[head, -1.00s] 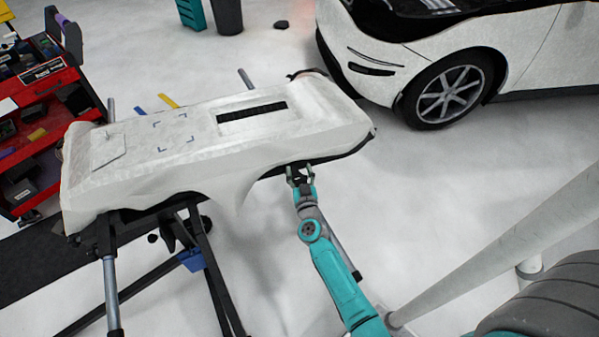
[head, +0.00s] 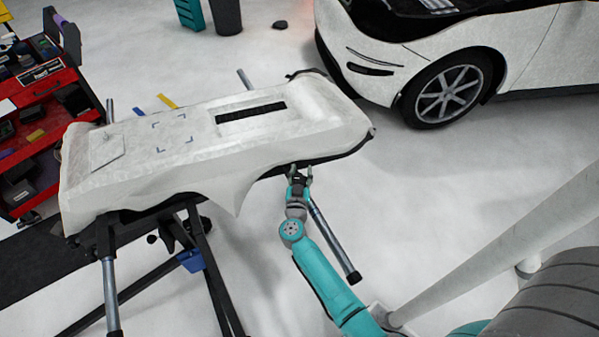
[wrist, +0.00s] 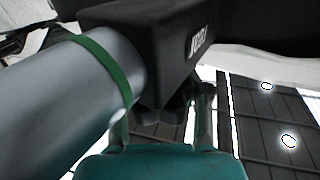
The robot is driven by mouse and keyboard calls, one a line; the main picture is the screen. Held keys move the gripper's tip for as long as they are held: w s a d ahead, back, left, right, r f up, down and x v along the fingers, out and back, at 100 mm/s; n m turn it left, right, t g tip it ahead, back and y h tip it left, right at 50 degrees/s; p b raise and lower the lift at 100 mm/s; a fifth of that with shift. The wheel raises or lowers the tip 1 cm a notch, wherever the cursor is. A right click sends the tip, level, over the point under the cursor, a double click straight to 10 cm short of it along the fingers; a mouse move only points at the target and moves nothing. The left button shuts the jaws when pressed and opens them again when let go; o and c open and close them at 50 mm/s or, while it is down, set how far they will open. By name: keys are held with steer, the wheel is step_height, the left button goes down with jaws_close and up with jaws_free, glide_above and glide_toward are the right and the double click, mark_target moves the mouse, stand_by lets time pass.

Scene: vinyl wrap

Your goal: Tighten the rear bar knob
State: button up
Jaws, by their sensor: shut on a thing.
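A white-wrapped bumper panel (head: 200,145) lies across a dark stand. A silver bar (head: 334,240) with a dark end slopes down from under its right part. In the wrist view the bar (wrist: 50,115) is large at the left, with a green band, and enters a black clamp block (wrist: 185,50). A dark knob (wrist: 158,118) shows under the block, between my fingers. My gripper (head: 300,172) is at the panel's lower edge, beside the bar's upper end. In the wrist view my gripper (wrist: 162,122) is shut on the knob. The knob is partly hidden by my fingers.
A white car (head: 440,70) stands at the back right. A red tool cart (head: 50,95) is at the far left. Stand legs (head: 112,290) rise from the floor on the left. The floor between the stand and the car is clear.

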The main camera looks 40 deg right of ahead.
steer(key=m+g+h, duration=0.2)
steer(key=g, duration=0.1)
steer(key=m+g, duration=0.1)
steer(key=shift+s+d+m+g+h, duration=0.1)
steer(key=shift+s+m+g+h, duration=0.15)
steer(key=shift+m+g+h, duration=0.15)
steer(key=m+g, duration=0.1)
steer(key=g, duration=0.1)
steer(key=m+g+h, duration=0.1)
steer(key=g, duration=0.1)
steer(key=m+g, duration=0.1)
steer(key=shift+s+d+m+g, duration=0.1)
steer(key=shift+s+m+g, duration=0.2)
steer(key=shift+s+g, duration=0.1)
steer(key=m+g, duration=0.2)
steer(key=g, duration=0.1)
steer(key=m+g, duration=0.1)
steer(key=g, duration=0.1)
steer(key=shift+s, duration=0.35)
steer(key=shift+s+m+g+y, duration=0.2)
steer(key=shift+m+g+y, duration=0.25)
steer(key=shift+m+g, duration=0.6)
steer(key=shift+s+m+g+y, duration=0.15)
steer(key=shift+m+g+y, duration=0.4)
steer(key=shift+g, duration=0.8)
steer(key=shift+a+m, duration=0.2)
steer(key=shift+m, duration=0.1)
steer(key=o, duration=0.9)
